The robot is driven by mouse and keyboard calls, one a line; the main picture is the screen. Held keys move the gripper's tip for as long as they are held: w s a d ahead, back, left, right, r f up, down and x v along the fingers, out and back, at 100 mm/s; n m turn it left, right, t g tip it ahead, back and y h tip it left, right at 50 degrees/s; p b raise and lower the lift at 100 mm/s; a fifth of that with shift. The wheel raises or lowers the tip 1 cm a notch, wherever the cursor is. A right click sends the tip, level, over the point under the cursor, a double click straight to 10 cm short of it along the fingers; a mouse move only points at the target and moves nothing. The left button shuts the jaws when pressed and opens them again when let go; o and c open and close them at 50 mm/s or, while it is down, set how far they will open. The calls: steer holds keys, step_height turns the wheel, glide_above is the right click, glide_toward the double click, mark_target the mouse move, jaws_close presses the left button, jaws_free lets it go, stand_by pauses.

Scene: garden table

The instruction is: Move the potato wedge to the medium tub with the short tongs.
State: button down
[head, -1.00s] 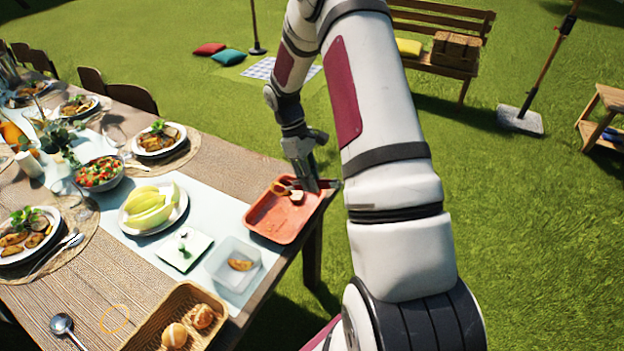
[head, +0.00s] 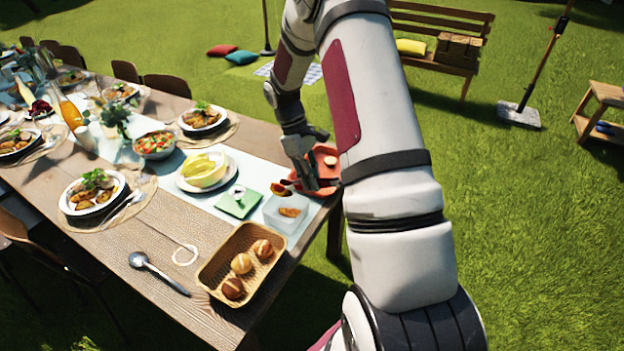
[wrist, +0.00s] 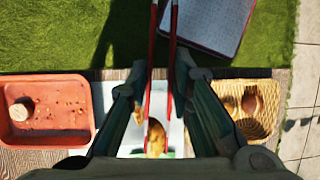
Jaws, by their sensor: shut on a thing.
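My gripper (head: 304,182) is shut on the red short tongs (wrist: 172,60), whose two arms run between my fingers in the wrist view. A browned potato wedge (wrist: 155,138) shows at the tong tips and appears pinched there. In the head view this wedge (head: 281,190) is at the back left edge of the clear tub (head: 272,222), seemingly above it; the exact height is unclear. Another wedge (head: 290,212) lies inside the tub. My gripper is just behind the tub, over the near side of the red tray (head: 327,184).
A pale round piece (head: 330,160) lies in the tray. A wicker basket (head: 215,270) with bread rolls stands in front of the tub. A green card (head: 238,203) and a plate of pale-green fruit (head: 203,172) lie left. A ladle (head: 150,268) lies front left.

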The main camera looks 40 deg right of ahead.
steer(key=shift+f, duration=0.15)
step_height(320, 180, down, 9)
steer(key=b, duration=0.2)
stand_by(0.8)
steer(key=c, duration=1.8)
jaws_free()
steer(key=shift+r, duration=0.2)
step_height(320, 180, up, 10)
steer(key=shift+f+p, duration=0.1)
steer(key=shift+p, duration=1)
